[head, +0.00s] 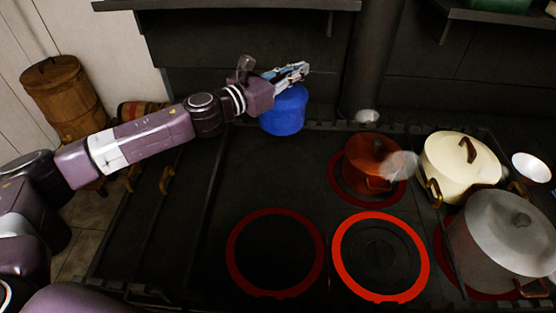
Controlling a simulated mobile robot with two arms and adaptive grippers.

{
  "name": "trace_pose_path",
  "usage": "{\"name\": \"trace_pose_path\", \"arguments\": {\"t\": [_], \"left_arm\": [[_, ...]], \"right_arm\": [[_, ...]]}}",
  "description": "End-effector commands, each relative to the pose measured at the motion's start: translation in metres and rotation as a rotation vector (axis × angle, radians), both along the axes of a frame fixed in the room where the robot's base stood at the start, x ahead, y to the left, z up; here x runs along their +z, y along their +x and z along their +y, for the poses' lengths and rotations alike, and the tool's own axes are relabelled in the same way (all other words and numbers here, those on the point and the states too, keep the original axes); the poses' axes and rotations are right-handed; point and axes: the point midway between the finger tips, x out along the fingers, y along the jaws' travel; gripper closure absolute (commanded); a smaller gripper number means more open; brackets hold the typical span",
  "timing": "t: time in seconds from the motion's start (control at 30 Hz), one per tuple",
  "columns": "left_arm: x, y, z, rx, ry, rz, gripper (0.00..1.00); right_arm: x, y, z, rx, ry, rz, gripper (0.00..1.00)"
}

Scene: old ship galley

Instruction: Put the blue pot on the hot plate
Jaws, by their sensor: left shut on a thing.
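The blue pot (283,112) is at the back left of the black stove top. My left gripper (298,72) is at the pot's upper rim and is shut on it. The gripper partly hides the pot's top. I cannot tell whether the pot's base touches the stove. A bright red-ringed hot plate (380,257) is empty at the front, right of the middle. A darker red-ringed plate (275,252) beside it on the left is also empty. My right gripper is not in view.
A steaming copper-red pot (371,162) stands on a back ring. A cream lidded pot (461,160) and a large grey lidded pot (512,235) crowd the right. A white bowl (531,167) is at the far right. The stove's left and middle are clear. A wooden barrel (66,97) stands left.

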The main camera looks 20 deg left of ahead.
Motion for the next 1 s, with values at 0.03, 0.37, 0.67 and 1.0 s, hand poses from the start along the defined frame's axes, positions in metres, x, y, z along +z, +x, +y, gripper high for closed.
{"name": "trace_pose_path", "arguments": {"t": [0.03, 0.37, 0.67, 1.0], "left_arm": [[-0.005, 0.000, 0.000, 0.000, -0.002, -0.001, 1.00], [-0.069, 0.000, -0.001, 0.000, -0.006, 0.004, 1.00], [-0.133, 0.000, 0.000, 0.002, -0.006, 0.002, 1.00], [-0.164, 0.000, 0.000, 0.001, -0.003, 0.001, 1.00]], "right_arm": [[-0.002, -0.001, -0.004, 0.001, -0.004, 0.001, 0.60], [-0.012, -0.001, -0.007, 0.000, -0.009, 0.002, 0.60], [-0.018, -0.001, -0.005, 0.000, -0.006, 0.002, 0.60], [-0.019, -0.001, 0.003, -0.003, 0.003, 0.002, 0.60]]}}
